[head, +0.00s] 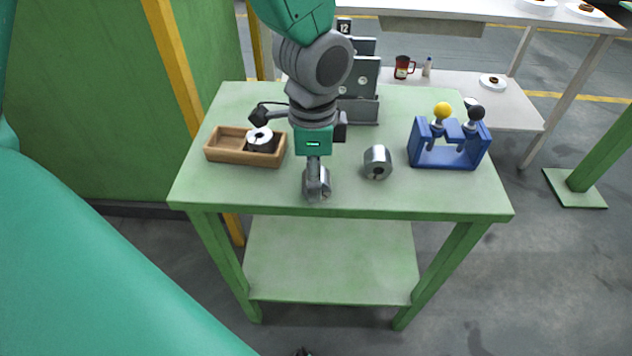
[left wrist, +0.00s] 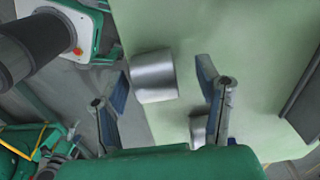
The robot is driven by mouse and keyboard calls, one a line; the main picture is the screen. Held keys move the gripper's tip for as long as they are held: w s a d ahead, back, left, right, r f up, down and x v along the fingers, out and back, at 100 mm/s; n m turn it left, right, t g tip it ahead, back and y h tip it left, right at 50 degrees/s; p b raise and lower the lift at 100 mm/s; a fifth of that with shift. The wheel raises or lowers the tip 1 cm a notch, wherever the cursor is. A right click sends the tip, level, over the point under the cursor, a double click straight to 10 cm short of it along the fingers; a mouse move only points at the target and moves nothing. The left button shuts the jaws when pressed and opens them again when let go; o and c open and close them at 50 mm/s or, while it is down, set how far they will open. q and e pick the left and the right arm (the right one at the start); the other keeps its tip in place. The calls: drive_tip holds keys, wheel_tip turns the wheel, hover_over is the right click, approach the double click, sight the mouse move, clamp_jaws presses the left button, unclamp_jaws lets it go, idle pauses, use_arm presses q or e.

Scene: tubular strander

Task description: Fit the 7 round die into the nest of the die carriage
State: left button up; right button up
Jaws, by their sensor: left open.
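My left gripper (head: 316,190) points down near the table's front edge and is open. A steel round die (head: 322,184) lies at its fingertips, partly covered by a finger. In the left wrist view this die (left wrist: 153,76) shows between the spread fingers (left wrist: 160,95), with gaps on both sides. A third round piece (head: 260,138), dark with a bright top, sits in the wooden tray (head: 225,158). No size mark is readable. The grey die carriage (head: 364,82) stands behind my arm, partly hidden; its nest is unclear.
A blue rack (head: 445,158) with yellow-knobbed and black-knobbed tools stands at the table's right. The green table (head: 430,200) is clear along its front right. Behind is a white table with a red mug (head: 402,68) and plates.

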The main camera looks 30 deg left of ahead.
use_arm(q)
drive_tip(key=shift+s+r, duration=0.1)
drive_tip(key=c, duration=0.4)
drive_tip(key=shift+d, duration=0.15)
drive_tip(key=c, duration=0.8)
drive_tip(key=shift+d, duration=0.2)
clamp_jaws()
drive_tip(key=shift+d+r, duration=0.2)
drive_tip(key=shift+d, duration=0.05)
